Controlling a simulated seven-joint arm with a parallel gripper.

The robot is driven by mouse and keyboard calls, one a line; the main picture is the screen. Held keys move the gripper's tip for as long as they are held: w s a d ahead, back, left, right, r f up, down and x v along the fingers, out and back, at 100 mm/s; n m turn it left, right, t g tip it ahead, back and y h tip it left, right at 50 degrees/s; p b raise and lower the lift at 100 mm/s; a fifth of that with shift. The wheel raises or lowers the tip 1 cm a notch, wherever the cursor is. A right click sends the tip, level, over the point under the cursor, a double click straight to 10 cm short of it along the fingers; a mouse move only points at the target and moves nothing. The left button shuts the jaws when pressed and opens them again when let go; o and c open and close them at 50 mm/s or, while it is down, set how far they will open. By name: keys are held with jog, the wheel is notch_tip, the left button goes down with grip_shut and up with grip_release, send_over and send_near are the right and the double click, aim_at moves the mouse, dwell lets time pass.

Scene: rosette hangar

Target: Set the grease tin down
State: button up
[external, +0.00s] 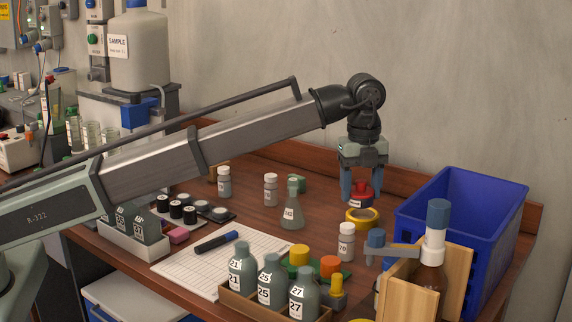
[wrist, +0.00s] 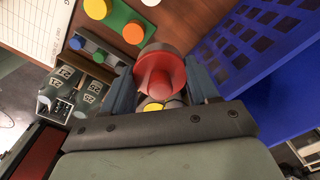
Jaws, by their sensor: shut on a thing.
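The grease tin, a small red round tin (external: 361,192) with a knob on top and a pale label, is between the fingers of my gripper (external: 362,198). In the wrist view the red tin (wrist: 160,72) fills the space between the fingers. My gripper points down and is shut on it. The tin is just above or at a yellow ring (external: 362,218) on the wooden table; I cannot tell whether they touch.
A blue crate (external: 468,215) stands close to the right of my gripper. A small white-labelled bottle (external: 346,242) and a flask (external: 292,210) stand nearby. In front are a wooden rack of bottles (external: 272,285) and a wooden holder with a blue-capped bottle (external: 436,240). Some bare table lies left of the ring.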

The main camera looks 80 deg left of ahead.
jog(key=s+a+f+n, duration=0.2)
jog(key=s+a, duration=0.3)
jog(key=a, duration=1.2)
jog(key=s+a+f+n, duration=0.25)
jog(key=s+a, duration=0.25)
jog(key=a, duration=1.2)
jog(key=s+a+f+n, duration=0.1)
jog(key=s+a+f, duration=0.3)
jog(key=a, duration=1.4)
jog(key=shift+w+a+f+m, duration=0.2)
jog(key=shift+f+m, duration=0.85)
jog(key=shift+f, duration=0.45)
jog(key=shift+w+a+f+m, duration=0.25)
jog(key=shift+f+m, duration=0.8)
jog(key=shift+f, duration=0.5)
jog(key=shift+w+a+f+m, duration=0.2)
jog(key=shift+f+m, duration=0.85)
jog(key=shift+f, duration=0.45)
jog(key=o, duration=1.1)
jog(key=shift+f, duration=0.15)
notch_tip(320, 180, up, 12)
jog(key=shift+r, duration=0.2)
